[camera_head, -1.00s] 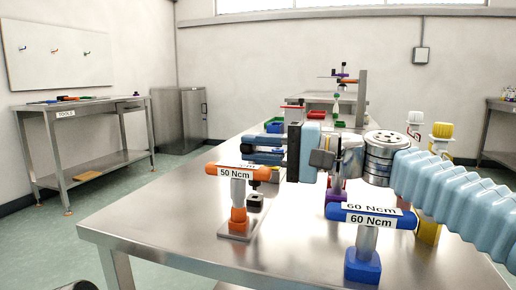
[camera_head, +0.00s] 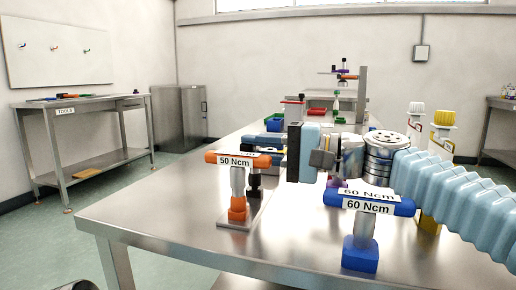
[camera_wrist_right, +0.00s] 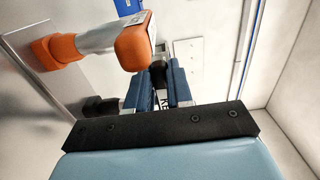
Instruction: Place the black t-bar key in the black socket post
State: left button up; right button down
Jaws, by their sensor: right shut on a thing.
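My right gripper (camera_head: 262,148) reaches in from the right at the middle of the head view, just behind and above the orange 50 Ncm T-handle (camera_head: 232,160). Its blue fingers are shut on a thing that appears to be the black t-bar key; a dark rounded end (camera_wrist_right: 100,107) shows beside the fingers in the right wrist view. Most of the key is hidden by the fingers. A dark post (camera_head: 254,187), apparently the black socket post, stands behind the orange handle and is partly hidden. I cannot tell whether key and post touch. My left gripper is not in view.
The orange handle also shows close to the fingers in the right wrist view (camera_wrist_right: 132,42). A blue 60 Ncm T-handle (camera_head: 368,203) stands on its base at front right. White-and-yellow bottles (camera_head: 442,135) stand beyond my right arm. The front left of the metal table (camera_head: 160,215) is clear.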

jog(key=shift+f+b, duration=0.35)
jog(key=shift+f, duration=0.05)
jog(key=c, duration=0.9)
grip_release()
jog(key=shift+c, duration=0.2)
jog(key=shift+d, duration=0.1)
